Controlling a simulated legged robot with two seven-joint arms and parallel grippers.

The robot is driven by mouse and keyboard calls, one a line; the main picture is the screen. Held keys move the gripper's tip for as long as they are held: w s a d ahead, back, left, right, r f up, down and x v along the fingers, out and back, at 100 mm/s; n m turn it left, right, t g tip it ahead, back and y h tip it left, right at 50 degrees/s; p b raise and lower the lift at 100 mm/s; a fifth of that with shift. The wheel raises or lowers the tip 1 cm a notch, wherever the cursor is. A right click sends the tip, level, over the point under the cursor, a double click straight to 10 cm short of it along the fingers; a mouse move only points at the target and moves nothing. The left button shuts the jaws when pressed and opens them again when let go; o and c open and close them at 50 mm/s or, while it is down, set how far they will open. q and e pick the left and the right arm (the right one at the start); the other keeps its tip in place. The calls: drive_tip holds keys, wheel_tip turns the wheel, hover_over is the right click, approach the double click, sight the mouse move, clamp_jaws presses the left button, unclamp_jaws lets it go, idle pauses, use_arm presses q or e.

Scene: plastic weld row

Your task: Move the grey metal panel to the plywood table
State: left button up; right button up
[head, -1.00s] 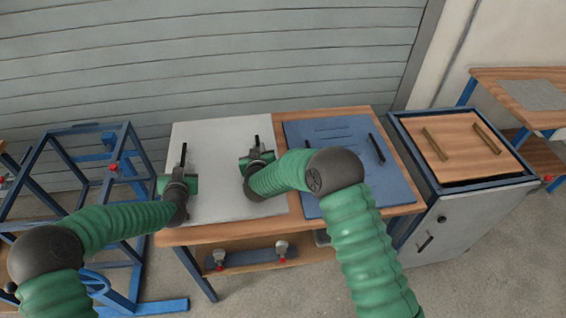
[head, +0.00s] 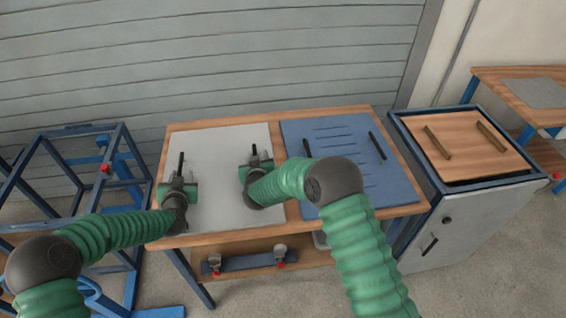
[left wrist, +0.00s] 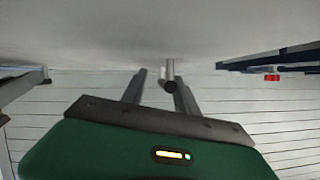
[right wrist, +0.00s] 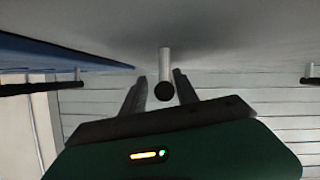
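The light grey metal panel (head: 225,160) lies on the left part of the wooden-topped table (head: 220,238), with a wood rim showing behind it and at its left. It has two black bar handles. My left gripper (head: 180,180) is at the near part of the panel's left handle (head: 181,160). In the left wrist view the fingers (left wrist: 158,88) are apart, and the handle (left wrist: 169,78) shows between them, nearer the right finger. My right gripper (head: 255,163) is at the right handle (head: 254,149). In the right wrist view its fingers (right wrist: 160,85) are apart, with gaps around the handle (right wrist: 164,88).
A blue panel (head: 345,150) with black handles lies on the table's right half. A grey cabinet (head: 465,225) with a wooden lid (head: 465,148) stands right of it. A blue frame stand (head: 70,133) is at the left. A shelf with clamps (head: 245,262) is under the tabletop.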

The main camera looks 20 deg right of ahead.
use_arm(q)
drive_tip(key=shift+a, duration=0.1)
use_arm(e)
drive_tip(key=shift+a, duration=0.15)
use_arm(q)
drive_tip(key=v, duration=1.1)
drive_tip(key=shift+s+r, duration=0.1)
drive_tip(key=shift+s, duration=0.3)
use_arm(e)
drive_tip(key=v, duration=1.1)
drive_tip(key=shift+a+r, duration=0.1)
drive_tip(key=shift+r, duration=0.05)
drive_tip(key=shift+s+r, duration=0.1)
drive_tip(key=shift+s, duration=0.35)
